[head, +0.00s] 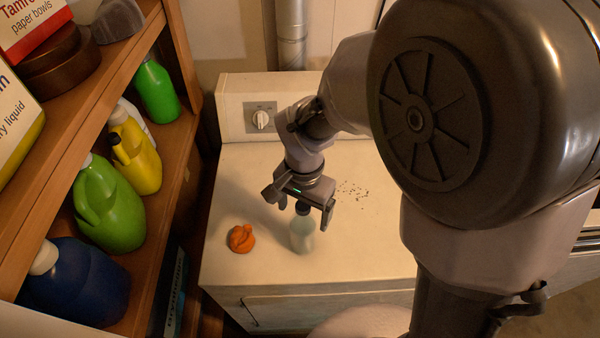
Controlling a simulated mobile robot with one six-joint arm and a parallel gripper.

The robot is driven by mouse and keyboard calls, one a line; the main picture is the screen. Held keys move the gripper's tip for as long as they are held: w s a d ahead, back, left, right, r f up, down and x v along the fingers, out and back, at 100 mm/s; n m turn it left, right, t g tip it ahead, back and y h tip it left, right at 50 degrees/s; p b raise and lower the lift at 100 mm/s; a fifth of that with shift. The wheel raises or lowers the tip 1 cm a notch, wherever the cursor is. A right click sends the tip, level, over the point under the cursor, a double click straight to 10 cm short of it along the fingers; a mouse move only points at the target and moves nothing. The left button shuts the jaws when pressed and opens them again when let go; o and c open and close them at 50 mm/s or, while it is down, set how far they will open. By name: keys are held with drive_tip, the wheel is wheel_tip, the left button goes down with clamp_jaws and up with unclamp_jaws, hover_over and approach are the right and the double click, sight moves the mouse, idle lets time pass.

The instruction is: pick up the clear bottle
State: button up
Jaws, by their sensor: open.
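The clear bottle (302,235) stands upright on the white appliance top, near its front edge. It has a pale, see-through body and a dark cap. My gripper (301,205) is open and points down right above the bottle, with its fingers to the left and right of the cap. The right finger overlaps the view near the cap, and I cannot tell whether either finger touches the bottle.
An orange object (241,238) sits left of the bottle on the white appliance (345,240). Dark specks (353,191) lie behind to the right. A wooden shelf (178,150) at left holds a green jug (108,207), a yellow bottle (136,155) and a blue jug (78,282).

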drive_tip(key=f, duration=0.3)
drive_tip(key=shift+w+f+b, duration=0.2)
drive_tip(key=shift+f+b, duration=0.05)
drive_tip(key=shift+b, duration=0.05)
drive_tip(key=shift+s+r, duration=0.1)
drive_tip(key=shift+c, duration=0.3)
clamp_jaws()
